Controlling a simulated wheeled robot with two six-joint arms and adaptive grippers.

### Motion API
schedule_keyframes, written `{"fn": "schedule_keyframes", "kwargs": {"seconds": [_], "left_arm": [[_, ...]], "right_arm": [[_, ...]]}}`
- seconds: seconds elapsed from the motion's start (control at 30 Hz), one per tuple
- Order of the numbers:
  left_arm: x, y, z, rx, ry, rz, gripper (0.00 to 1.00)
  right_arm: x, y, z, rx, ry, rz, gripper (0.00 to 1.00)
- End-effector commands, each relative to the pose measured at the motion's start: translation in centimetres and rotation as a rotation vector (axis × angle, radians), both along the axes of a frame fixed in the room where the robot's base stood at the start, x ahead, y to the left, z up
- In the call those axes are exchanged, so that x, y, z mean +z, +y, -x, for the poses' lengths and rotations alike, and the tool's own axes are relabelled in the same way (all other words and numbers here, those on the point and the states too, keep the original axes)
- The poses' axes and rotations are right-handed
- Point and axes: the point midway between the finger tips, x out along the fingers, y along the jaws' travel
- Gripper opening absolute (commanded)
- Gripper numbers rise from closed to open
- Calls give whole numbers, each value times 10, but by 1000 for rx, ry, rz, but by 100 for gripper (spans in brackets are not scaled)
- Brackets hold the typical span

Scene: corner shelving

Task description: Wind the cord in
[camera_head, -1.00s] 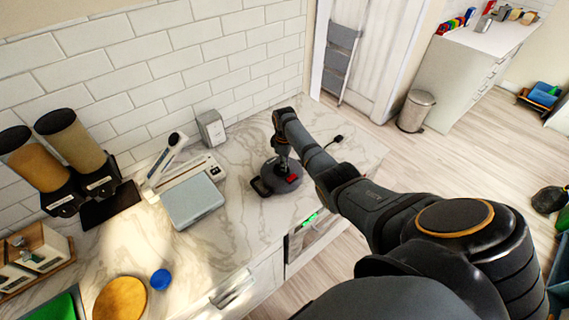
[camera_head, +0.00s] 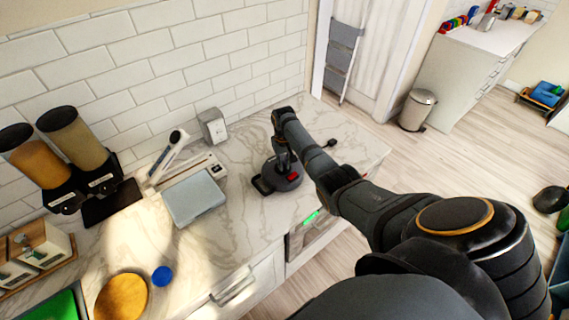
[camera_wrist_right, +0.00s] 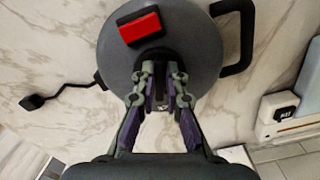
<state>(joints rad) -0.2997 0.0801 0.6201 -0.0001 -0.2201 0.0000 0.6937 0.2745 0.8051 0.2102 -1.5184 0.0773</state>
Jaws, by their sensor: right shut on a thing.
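The cord reel (camera_head: 268,180) is a dark grey disc lying flat on the marble counter, with a red block (camera_wrist_right: 139,27) on its face and a black loop handle (camera_wrist_right: 246,40) at its side. A short black cord (camera_wrist_right: 75,87) leaves its rim and ends in a black plug (camera_wrist_right: 32,102) lying on the counter; the plug also shows in the head view (camera_head: 331,143). My right gripper (camera_wrist_right: 160,92) is over the reel's face, shut on a small dark crank knob (camera_wrist_right: 157,70), mostly hidden between the fingers. My left gripper is not in view.
A flat grey-lidded device (camera_head: 194,201) and a small grey box (camera_head: 213,127) stand left of the reel. Cereal dispensers (camera_head: 75,140), a blue lid (camera_head: 162,276) and a round wooden board (camera_head: 122,298) are farther left. Counter around the reel is clear.

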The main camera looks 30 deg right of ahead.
Motion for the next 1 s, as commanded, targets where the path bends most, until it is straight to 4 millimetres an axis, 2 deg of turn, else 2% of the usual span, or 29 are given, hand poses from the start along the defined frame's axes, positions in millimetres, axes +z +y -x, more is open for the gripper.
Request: {"fn": "schedule_keyframes", "kwargs": {"seconds": [1.0], "left_arm": [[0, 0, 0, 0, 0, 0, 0]], "right_arm": [[1, 8, -7, -964, 0, 1, 0]]}}
